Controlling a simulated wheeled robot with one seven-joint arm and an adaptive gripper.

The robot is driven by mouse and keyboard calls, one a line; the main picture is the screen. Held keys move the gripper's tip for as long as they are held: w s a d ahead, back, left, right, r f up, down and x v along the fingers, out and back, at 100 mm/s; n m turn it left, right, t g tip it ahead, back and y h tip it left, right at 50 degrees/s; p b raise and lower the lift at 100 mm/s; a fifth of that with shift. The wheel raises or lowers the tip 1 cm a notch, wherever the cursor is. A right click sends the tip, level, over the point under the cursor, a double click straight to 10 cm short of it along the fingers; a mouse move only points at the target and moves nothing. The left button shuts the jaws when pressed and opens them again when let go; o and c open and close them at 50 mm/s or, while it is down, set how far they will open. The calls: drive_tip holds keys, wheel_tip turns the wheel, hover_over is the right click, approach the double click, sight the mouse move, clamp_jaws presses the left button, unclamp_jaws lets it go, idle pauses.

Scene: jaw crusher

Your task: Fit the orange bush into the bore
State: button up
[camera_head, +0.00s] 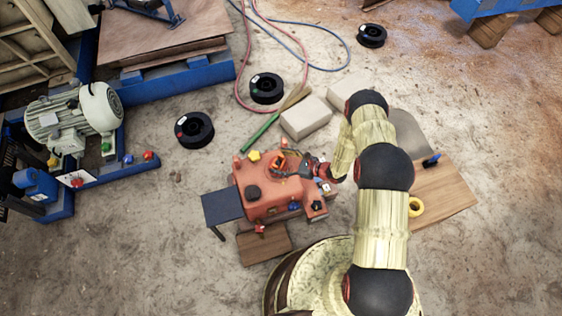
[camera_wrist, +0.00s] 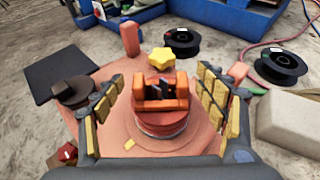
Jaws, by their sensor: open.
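An orange block-like part (camera_wrist: 162,92), which I take for the orange bush, has two raised sides with a dark gap between them. It sits upright on a round red boss (camera_wrist: 160,122) of the red machine (camera_head: 265,187). In the head view the orange part (camera_head: 278,161) shows near the machine's back edge. My gripper (camera_wrist: 162,80) is open, its yellow-padded fingers on either side of the part with gaps at both sides. In the head view my gripper (camera_head: 300,166) is over the machine. The bore cannot be made out.
A yellow star knob (camera_wrist: 162,59) stands just behind the orange part. Pale blocks (camera_head: 306,117) and a green rod (camera_head: 260,132) lie behind; a wooden board (camera_head: 445,190) is right.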

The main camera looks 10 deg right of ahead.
drive_tip(key=shift+r, duration=0.1)
drive_tip(key=p+v, duration=0.4)
drive_tip(key=v, duration=0.8)
drive_tip(key=a+r+n+g, duration=0.2)
drive_tip(key=r+n, duration=0.2)
drive_tip(key=r, duration=0.7)
drive_tip(key=s+a+r+n+g, duration=0.15)
drive_tip(key=r+n, duration=0.35)
drive_tip(key=r, duration=0.6)
drive_tip(key=a+r+n+g, duration=0.2)
drive_tip(key=r+n+g, duration=0.15)
drive_tip(key=r, duration=0.75)
drive_tip(key=s+d+r+n+t+h, duration=0.2)
drive_tip(key=s+r+n+h, duration=0.3)
drive_tip(key=s+r, duration=0.6)
drive_tip(key=s+d+r+n+t+h, duration=0.3)
drive_tip(key=s+d+r+n+h, duration=0.2)
drive_tip(key=s+r, duration=0.7)
wheel_tip(320, 180, up, 3)
drive_tip(key=shift+d+f+n+h, duration=0.2)
drive_tip(key=shift+n+h, duration=0.4)
drive_tip(key=shift+n, duration=0.45)
wheel_tip(320, 180, up, 3)
drive_tip(key=p, duration=0.3)
drive_tip(key=shift+r, duration=0.2)
